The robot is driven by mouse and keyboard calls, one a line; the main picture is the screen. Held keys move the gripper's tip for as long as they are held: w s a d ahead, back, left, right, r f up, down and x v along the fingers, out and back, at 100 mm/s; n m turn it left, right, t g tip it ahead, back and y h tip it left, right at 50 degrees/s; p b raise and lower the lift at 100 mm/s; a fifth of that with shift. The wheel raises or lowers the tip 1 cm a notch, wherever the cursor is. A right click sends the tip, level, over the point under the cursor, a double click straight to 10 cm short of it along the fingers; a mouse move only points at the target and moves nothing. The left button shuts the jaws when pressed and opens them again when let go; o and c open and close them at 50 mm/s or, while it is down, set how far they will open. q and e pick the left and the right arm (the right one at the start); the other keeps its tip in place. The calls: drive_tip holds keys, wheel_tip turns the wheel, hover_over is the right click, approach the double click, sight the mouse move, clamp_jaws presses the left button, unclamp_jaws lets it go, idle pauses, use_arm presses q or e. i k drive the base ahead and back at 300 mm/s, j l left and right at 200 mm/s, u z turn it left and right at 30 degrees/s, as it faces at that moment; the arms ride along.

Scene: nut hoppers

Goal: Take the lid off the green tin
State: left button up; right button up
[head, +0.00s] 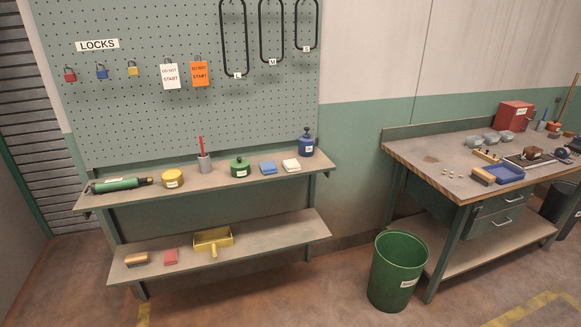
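The green tin (240,171) stands upright on the upper shelf of the pegboard bench, right of the middle. It is a short round tin with a white label on its front. Its green lid (239,161) sits on top and has a small dark knob. Neither of my grippers shows in the head view, so nothing of mine is seen near the tin.
Left of the tin are a grey cup (205,164) and a yellow tin (172,179). Right of it are a blue cloth (268,168), a white cloth (291,165) and a blue container (306,148). A green bin (397,272) stands on the floor before the workbench (415,164).

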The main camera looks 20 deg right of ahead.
sight(240, 162)
drive_tip(key=i+l+u, duration=0.1)
drive_tip(key=i, duration=0.35)
drive_tip(key=i+l+u, duration=0.1)
drive_tip(key=i+l, duration=0.2)
drive_tip(key=i, duration=0.15)
drive_tip(key=i+l+u, duration=0.1)
drive_tip(key=i+l, duration=0.15)
drive_tip(key=i, duration=0.2)
